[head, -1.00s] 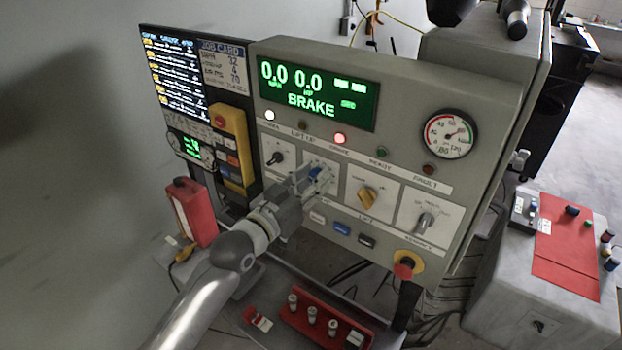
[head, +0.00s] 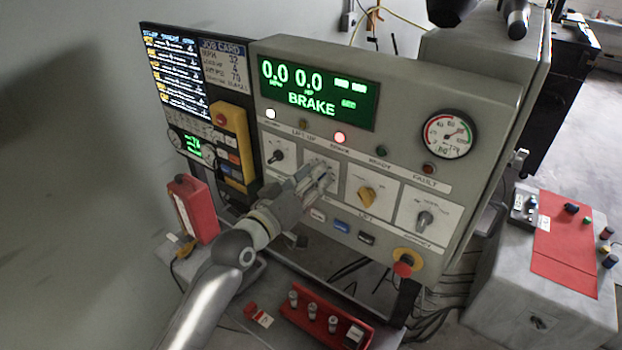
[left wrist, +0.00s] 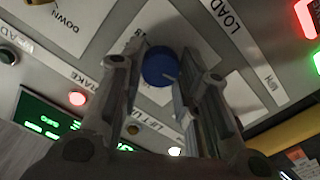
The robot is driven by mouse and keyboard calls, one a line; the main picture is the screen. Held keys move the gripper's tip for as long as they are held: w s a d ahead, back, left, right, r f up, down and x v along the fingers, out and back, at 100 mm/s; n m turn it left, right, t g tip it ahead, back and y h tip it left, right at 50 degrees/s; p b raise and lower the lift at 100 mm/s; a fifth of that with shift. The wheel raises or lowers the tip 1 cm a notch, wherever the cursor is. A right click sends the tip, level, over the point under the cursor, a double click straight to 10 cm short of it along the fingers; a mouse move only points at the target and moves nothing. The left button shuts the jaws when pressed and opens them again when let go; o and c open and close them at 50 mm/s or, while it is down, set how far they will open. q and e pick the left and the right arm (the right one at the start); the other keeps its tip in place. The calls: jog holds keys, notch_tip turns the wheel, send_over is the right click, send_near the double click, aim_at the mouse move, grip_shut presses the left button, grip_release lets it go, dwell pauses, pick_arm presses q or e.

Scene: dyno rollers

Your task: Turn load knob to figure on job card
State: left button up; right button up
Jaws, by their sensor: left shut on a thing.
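My left gripper (head: 318,180) is at the second knob square of the grey console (head: 480,95). The left wrist view shows a round blue knob (left wrist: 160,68) with a pale pointer mark, between its two fingers. The gripper is shut on this knob. In the head view the fingers hide the knob. A LOAD label (left wrist: 228,14) is printed nearby in the wrist view. The job card (head: 222,64) hangs at the console's upper left, with lines that seem to read 32, 4 and 70. The display (head: 318,92) shows 0.0, 0.0 and BRAKE. My right gripper is not in view.
A black knob (head: 276,157) is left of my gripper; a yellow knob (head: 367,195) and a grey knob (head: 425,218) are right. Rocker switches (head: 341,227) lie just below. A red emergency button (head: 403,266) is at the lower right. A red tray (head: 325,322) stands below.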

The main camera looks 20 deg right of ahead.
pick_arm(q)
jog(key=shift+f, duration=0.1)
jog(key=o, duration=1)
jog(key=v, duration=1.2)
